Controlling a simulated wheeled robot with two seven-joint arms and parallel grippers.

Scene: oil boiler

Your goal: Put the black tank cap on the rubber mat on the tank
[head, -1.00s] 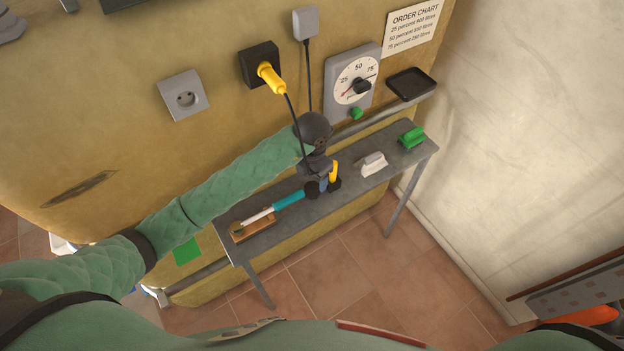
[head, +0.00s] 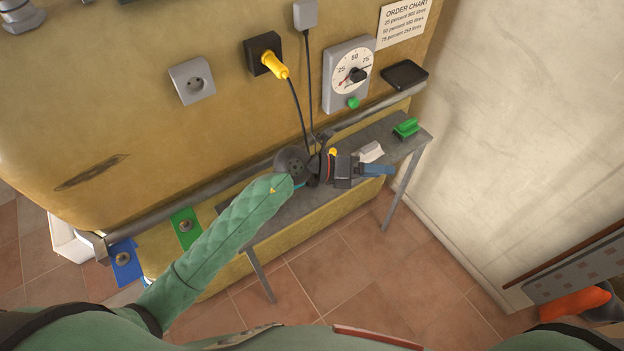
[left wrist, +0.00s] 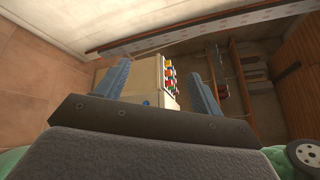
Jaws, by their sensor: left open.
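The yellowish tank (head: 150,110) fills the upper left of the head view. A dark grey piece (head: 20,15) sits on its top at the upper left corner, cut by the frame; I cannot tell whether it is the black cap. My left gripper (head: 385,170) is over the right part of the bench, fingers pointing right, open and empty. In the left wrist view the open fingers (left wrist: 157,70) have nothing between them; a cabinet shows farther beyond. My right gripper is not in view.
The narrow grey bench (head: 285,205) holds a green-handled item (head: 405,128) and a white item (head: 370,152). A yellow plug (head: 273,64) trails a cable near my wrist. A wall is at right.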

